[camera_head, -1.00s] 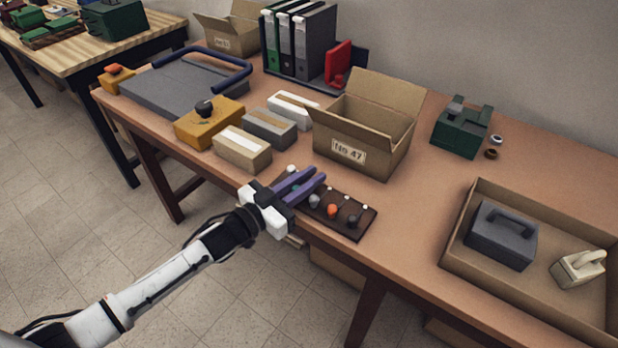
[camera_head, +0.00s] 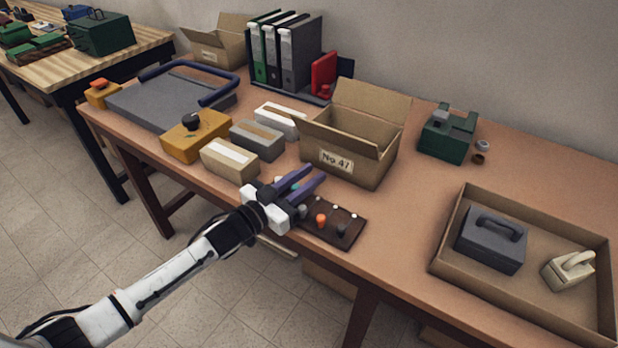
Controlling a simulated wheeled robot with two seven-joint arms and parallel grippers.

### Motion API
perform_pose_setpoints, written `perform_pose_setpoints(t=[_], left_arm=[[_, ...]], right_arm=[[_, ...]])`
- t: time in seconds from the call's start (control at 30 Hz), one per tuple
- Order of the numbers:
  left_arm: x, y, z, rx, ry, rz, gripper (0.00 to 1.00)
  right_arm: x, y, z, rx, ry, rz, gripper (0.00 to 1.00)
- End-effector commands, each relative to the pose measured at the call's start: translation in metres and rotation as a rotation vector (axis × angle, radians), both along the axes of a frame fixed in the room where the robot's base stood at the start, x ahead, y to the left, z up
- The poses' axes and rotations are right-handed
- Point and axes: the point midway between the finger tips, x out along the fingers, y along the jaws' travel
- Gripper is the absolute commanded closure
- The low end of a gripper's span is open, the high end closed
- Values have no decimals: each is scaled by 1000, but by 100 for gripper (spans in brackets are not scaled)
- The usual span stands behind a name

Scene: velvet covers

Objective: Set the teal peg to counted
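The dark brown peg board (camera_head: 346,237) lies at the front edge of the table. On it stand a grey peg (camera_head: 303,212), an orange peg (camera_head: 321,220) and a dark peg (camera_head: 341,229), with small white marks behind them. My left gripper (camera_head: 316,172) reaches over the board's left end with its two purple fingers apart. A small bit of the teal peg (camera_head: 295,184) shows between the fingers. The rest of it is hidden by the gripper, and I cannot tell if the fingers touch it. My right gripper is not in view.
Behind the board stand an open box marked No 47 (camera_head: 332,161) and several small cartons (camera_head: 230,160). A yellow block with a black knob (camera_head: 195,135) is farther left. A shallow tray (camera_head: 448,262) holds a grey case and a cream object at right. The table between box and tray is clear.

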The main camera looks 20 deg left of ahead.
Motion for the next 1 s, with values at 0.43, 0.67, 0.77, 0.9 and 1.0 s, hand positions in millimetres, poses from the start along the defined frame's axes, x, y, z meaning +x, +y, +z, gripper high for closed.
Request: perform_pose_setpoints(t=[0.43,0.67,0.77,0.9,1.0], left_arm=[[-33,16,-2,1,4,0,76],[-72,36,-1,0,3,0,76],[-83,42,-1,0,2,0,76],[-91,45,-1,0,1,-1,76],[-92,46,0,0,0,0,76]], right_arm=[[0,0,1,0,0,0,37],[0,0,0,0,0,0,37],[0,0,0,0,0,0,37],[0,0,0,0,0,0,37],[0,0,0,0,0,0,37]])
